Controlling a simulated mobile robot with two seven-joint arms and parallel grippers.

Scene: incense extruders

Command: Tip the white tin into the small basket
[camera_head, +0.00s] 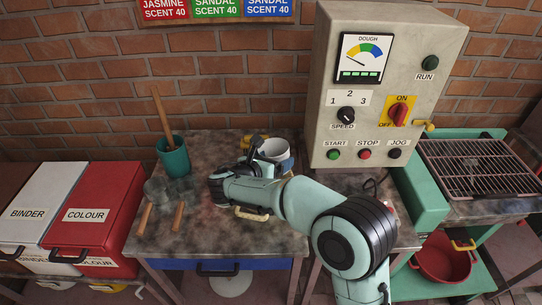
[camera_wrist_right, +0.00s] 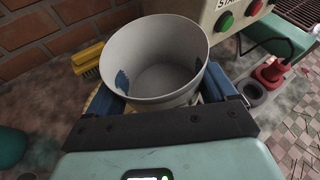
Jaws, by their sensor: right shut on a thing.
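The white tin (camera_head: 274,150) is an open white pot with blue patches, at the back of the stained worktable. It shows large in the right wrist view (camera_wrist_right: 150,88), mouth up; its grey inside looks empty. My right gripper (camera_wrist_right: 165,98) is shut on the tin, with blue fingers on both sides of it. In the head view my right gripper (camera_head: 252,165) is partly hidden by my own arm. I cannot tell if the tin touches the table. I cannot make out a small basket for certain; a red tub (camera_head: 440,268) stands on the lower right shelf. My left gripper is out of view.
A teal cup (camera_head: 173,160) with wooden sticks and wooden-handled tools (camera_head: 180,215) are at the table's left. A yellow brush (camera_wrist_right: 88,58) lies beside the tin. The control box (camera_head: 385,80) rises at the back right, beside a wire rack (camera_head: 475,165). Bins (camera_head: 95,215) stand left.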

